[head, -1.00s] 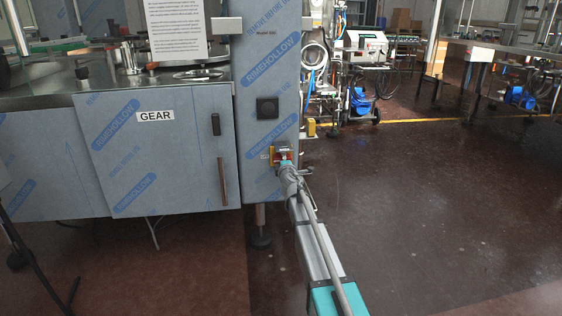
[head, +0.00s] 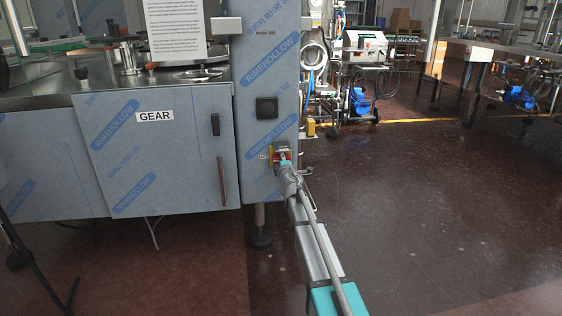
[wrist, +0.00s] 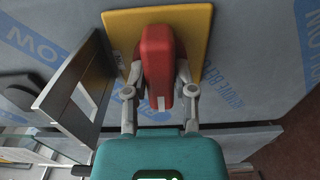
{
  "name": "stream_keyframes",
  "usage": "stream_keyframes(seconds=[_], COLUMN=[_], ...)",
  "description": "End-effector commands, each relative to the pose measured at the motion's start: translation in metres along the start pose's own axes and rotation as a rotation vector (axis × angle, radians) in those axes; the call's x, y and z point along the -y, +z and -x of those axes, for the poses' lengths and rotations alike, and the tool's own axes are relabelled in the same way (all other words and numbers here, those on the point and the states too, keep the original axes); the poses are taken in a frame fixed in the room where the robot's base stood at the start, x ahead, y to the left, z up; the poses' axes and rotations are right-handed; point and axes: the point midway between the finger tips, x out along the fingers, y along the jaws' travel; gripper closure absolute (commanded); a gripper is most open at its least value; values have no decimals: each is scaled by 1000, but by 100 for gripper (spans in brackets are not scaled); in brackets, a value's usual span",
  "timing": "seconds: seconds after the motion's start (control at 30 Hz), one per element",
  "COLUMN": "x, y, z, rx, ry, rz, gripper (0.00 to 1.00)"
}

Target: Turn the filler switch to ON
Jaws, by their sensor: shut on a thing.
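The filler switch has a red handle (wrist: 158,62) on a yellow plate (wrist: 198,30) in the wrist view. In the head view the yellow plate (head: 265,154) sits low on the film-wrapped grey column, mostly covered by my gripper (head: 284,158). In the wrist view my gripper (wrist: 157,82) is shut on the red handle, one finger on each side of it. The handle points along the gripper's length in the picture. Any ON or OFF marking is hidden or too small to read.
A grey hinged flap (wrist: 75,90) stands close to the left finger. The cabinet door labelled GEAR (head: 155,150) is left of the column, with a black square fitting (head: 267,108) above the switch. Open floor (head: 430,210) lies to the right.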

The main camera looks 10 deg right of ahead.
Motion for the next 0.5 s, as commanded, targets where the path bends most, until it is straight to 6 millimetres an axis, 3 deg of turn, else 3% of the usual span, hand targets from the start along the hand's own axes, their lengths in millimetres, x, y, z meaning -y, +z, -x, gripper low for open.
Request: stream_keyframes(seconds=[0.5], x=[0], y=[0], z=[-1], rx=[-1], ry=[1], rz=[-285], gripper=[100])
